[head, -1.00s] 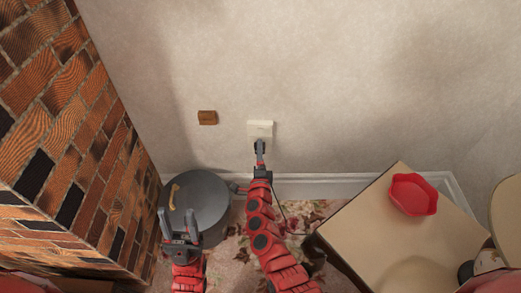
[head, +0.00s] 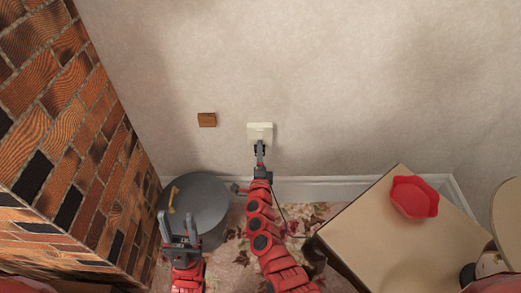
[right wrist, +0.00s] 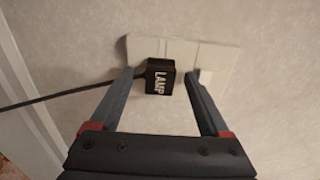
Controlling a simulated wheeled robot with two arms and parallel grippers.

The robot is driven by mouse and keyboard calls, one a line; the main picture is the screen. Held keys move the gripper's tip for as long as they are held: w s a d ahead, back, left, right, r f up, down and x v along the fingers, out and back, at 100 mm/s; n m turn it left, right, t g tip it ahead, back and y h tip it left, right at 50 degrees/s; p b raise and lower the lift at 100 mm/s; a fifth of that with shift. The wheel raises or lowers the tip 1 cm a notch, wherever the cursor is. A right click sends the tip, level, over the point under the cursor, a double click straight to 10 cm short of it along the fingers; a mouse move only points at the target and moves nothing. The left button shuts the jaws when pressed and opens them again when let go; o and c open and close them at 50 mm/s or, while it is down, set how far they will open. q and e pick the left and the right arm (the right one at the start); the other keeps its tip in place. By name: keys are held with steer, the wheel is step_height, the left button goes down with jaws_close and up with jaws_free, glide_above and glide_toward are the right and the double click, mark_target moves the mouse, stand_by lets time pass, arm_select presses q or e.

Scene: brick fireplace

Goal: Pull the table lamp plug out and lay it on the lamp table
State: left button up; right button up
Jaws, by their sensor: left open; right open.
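The black plug marked "LAMP" (right wrist: 160,78) sits at a cream wall outlet plate (right wrist: 212,58), with its dark cord (right wrist: 60,95) running off to the left in the right wrist view. My right gripper (right wrist: 162,80) is open, with a finger on either side of the plug; gaps show between plug and fingers. In the head view my right gripper (head: 260,148) is at the lower part of the outlet plate (head: 260,131) and hides the plug. My left gripper (head: 179,228) is open and empty, low on the left. The lamp table (head: 375,235) has a tan top, at the right.
A grey round canister (head: 200,200) stands by the brick fireplace (head: 65,150). A small brown block (head: 207,119) is on the wall.

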stand_by(0.5)
jaws_close()
steer(key=shift+s, duration=0.15)
stand_by(0.4)
steer(key=shift+s+p, duration=0.45)
steer(key=shift+s, duration=2.4)
